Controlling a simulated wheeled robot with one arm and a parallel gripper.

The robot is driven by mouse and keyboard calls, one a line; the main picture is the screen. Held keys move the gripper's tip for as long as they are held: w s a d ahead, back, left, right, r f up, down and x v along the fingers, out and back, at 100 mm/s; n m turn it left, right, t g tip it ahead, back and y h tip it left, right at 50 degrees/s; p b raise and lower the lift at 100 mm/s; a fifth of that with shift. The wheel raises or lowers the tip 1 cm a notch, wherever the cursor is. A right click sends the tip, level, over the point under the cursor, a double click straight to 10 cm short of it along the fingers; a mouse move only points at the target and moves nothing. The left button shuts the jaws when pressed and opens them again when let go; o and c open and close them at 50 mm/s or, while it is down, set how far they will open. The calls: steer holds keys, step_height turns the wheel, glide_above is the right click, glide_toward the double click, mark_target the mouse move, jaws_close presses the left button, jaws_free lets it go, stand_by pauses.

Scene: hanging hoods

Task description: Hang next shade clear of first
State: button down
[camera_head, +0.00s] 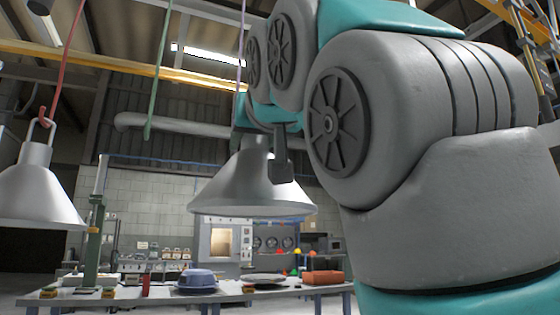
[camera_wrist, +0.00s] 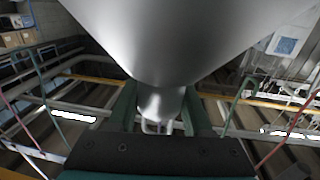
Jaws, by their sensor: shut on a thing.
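A grey metal cone shade (camera_head: 255,190) is held upright, wide rim down, near the middle of the head view. My gripper (camera_head: 262,152) is shut on its narrow neck. In the wrist view the shade (camera_wrist: 175,40) fills the top, and its neck with a wire loop (camera_wrist: 157,127) lies between the fingers. The first shade (camera_head: 38,185) hangs at the left by its loop from a red hook line (camera_head: 62,75), apart from the held shade. A green hook line (camera_head: 156,75) hangs between the two shades with nothing on it. The held shade's loop is hidden in the head view.
A pale purple line (camera_head: 241,45) hangs down behind my gripper; its lower end is hidden. A yellow beam (camera_head: 110,62) crosses overhead.

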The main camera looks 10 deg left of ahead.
steer(key=shift+a+p+x, duration=0.15)
steer(key=shift+p+x, duration=0.3)
steer(key=shift+x, duration=1)
steer(key=shift+a+p+x, duration=0.15)
steer(key=shift+p+x, duration=0.25)
steer(key=shift+x, duration=1.05)
steer(key=shift+s+f, duration=0.1)
steer(key=shift+s, duration=0.1)
steer(key=shift+w+a, duration=0.25)
steer(key=shift+w, duration=0.2)
steer(key=shift+p+x, duration=0.55)
steer(key=shift+x, duration=0.5)
steer(key=shift+a, duration=0.25)
steer(key=shift+p+x, duration=0.7)
steer(key=shift+x, duration=0.65)
steer(key=shift+a+f+b, duration=0.1)
steer(key=shift+f+b, duration=1.3)
steer(key=shift+r, duration=0.1)
steer(key=shift+c, duration=1.2)
jaws_free()
